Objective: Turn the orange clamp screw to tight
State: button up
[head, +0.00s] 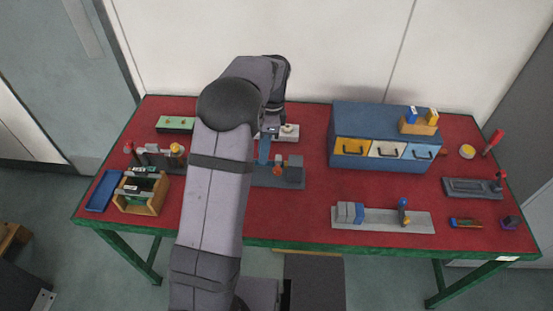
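A small orange part, probably the orange clamp screw (278,159), shows on a grey fixture (292,178) in the middle of the table. My arm hides the fixture's left part, and the screw is too small to read how far it is turned. A blue upright piece (264,149) stands just left of the orange part. My gripper (270,130) is at the end of my arm, behind and above this fixture. It is mostly hidden by my arm, and its fingers cannot be made out. I cannot tell whether it touches anything.
A grey vise-like plate (382,220) lies front right. A wooden box (142,193), a blue tray (103,191) and another fixture (158,160) crowd the left. Red tabletop (310,210) is bare between.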

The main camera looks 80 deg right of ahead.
aim_at(277, 168)
jog(key=shift+m+g+h, duration=0.5)
jog(key=shift+m+g, duration=0.1)
jog(key=shift+g, duration=0.2)
jog(key=s, duration=0.1)
jog(key=s+d+f, duration=0.1)
jog(key=s, duration=0.1)
jog(key=shift+s+d+f, duration=0.3)
jog(key=shift+s+d, duration=0.1)
jog(key=shift+d+m, duration=0.3)
jog(key=shift+w, duration=0.1)
jog(key=shift+f+p, duration=1.4)
jog(key=shift+f, duration=2.25)
jog(key=shift+c, duration=0.7)
grip_shut()
